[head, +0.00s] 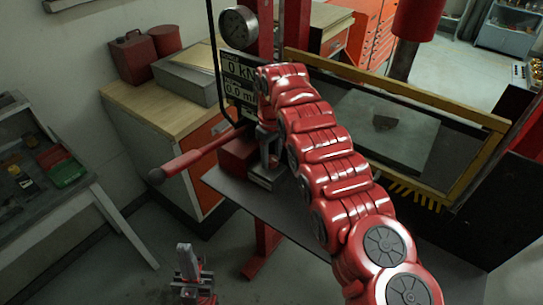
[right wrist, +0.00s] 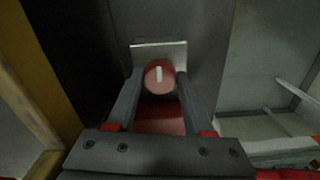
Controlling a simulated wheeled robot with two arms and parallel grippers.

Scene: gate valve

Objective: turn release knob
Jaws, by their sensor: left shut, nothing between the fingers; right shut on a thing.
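The release knob (right wrist: 152,83) is round and red with a white mark that stands nearly upright in the right wrist view. It sits in front of a pale metal plate (right wrist: 172,48). The fingers of my right gripper (right wrist: 159,88) are on both sides of the knob and shut on it. In the head view my right gripper (head: 268,158) points down beside a red block (head: 237,156) with a red lever (head: 195,156); the knob is hidden there. My left gripper (head: 190,270) is low at the bottom, shut and empty, away from the press.
A round gauge (head: 238,27) and a digital display (head: 238,75) stand behind my right arm. A yellow-framed guard (head: 400,92) is on the right. A wooden-topped workbench (head: 150,105) is at the left back. Floor around my left gripper is clear.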

